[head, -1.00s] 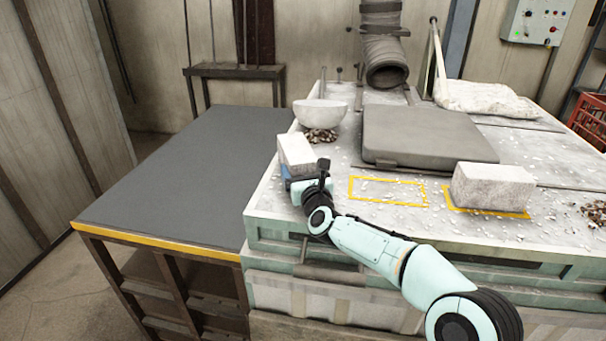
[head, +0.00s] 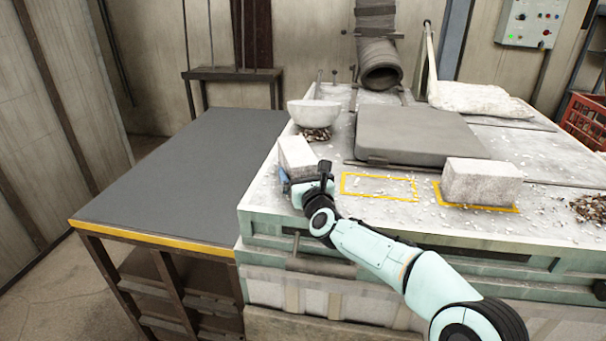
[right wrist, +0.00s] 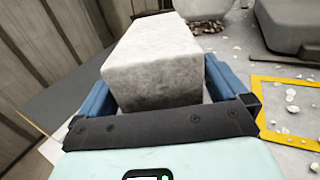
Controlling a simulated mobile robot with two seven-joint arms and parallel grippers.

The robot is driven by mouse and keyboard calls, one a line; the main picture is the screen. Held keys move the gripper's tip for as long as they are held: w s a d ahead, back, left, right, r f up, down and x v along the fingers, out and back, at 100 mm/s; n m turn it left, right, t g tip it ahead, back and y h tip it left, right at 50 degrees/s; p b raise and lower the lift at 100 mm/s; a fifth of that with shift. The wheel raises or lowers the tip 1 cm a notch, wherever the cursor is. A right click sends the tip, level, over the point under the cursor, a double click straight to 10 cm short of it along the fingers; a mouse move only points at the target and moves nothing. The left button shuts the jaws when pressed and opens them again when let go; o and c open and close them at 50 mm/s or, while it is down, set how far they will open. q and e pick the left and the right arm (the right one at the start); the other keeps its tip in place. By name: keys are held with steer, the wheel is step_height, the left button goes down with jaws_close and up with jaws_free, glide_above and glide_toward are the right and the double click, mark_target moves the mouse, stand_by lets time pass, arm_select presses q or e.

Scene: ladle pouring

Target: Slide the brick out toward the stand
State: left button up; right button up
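The pale, rough brick (head: 297,151) is at the left edge of the furnace top, in front of the bowl. In the right wrist view the brick (right wrist: 155,60) fills the space between the two blue fingers. My right gripper (head: 288,181) is at the brick's near end, with a finger on each side; the right wrist view shows the gripper (right wrist: 165,95) shut on it. The brick's underside is hidden, so I cannot tell if it touches the top. The low grey-topped stand (head: 185,175) with a yellow front edge is to the left. My left gripper is out of view.
A second brick (head: 482,184) sits on a yellow outline at right; an empty yellow outline (head: 380,196) is left of it. A white bowl (head: 314,112) and dark grey slab (head: 415,135) stand behind. Pale chips litter the furnace top (head: 400,222). The stand's top is clear.

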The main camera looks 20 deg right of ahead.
steer(key=s+b, duration=0.1)
steer(key=s, duration=0.1)
steer(key=s+a+b, duration=0.1)
steer(key=s, duration=0.2)
steer(key=s+b, duration=0.2)
steer(key=s, duration=0.1)
steer(key=shift+s+a+f, duration=0.1)
steer(key=shift+a, duration=0.1)
steer(key=s, duration=0.1)
steer(key=s+b, duration=0.1)
steer(key=s, duration=0.1)
steer(key=s+a, duration=0.1)
steer(key=s, duration=0.1)
